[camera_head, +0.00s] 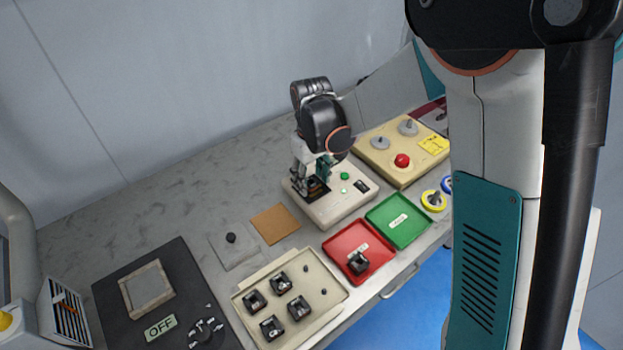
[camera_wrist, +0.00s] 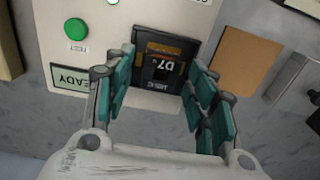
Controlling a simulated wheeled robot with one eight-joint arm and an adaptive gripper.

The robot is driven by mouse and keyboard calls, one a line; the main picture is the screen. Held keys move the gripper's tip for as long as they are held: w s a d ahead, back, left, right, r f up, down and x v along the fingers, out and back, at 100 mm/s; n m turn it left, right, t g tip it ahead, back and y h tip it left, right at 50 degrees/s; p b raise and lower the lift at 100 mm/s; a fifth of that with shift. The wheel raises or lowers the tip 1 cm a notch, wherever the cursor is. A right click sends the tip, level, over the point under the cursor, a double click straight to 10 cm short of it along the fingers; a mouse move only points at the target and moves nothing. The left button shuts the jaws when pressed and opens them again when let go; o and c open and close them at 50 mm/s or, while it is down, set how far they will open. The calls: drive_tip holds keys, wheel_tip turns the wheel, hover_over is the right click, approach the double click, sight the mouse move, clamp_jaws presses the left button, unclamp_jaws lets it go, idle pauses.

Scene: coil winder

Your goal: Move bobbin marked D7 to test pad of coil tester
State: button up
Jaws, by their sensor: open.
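The coil tester (camera_head: 343,206) is a cream box on the bench with a green button and a small display. The bobbin marked D7 (camera_wrist: 164,70), black with a brown winding, sits at the dark test pad (camera_head: 318,194) of the tester. Its label reads upside down in the wrist view. My gripper (camera_wrist: 161,60) is open, with teal fingers on either side of the bobbin; I cannot tell whether they touch it. In the head view my gripper (camera_head: 312,178) is low over the pad and mostly hides the bobbin. The tester's display (camera_wrist: 72,79) reads READY.
A beige tray (camera_head: 334,300) holds several bobbins and bare pegs. A yellow device (camera_head: 385,160) with a red button stands right of the tester. A brown square (camera_head: 275,223) lies left of it.

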wheel_tip(320, 180, up, 11)
drive_tip(key=p, duration=0.3)
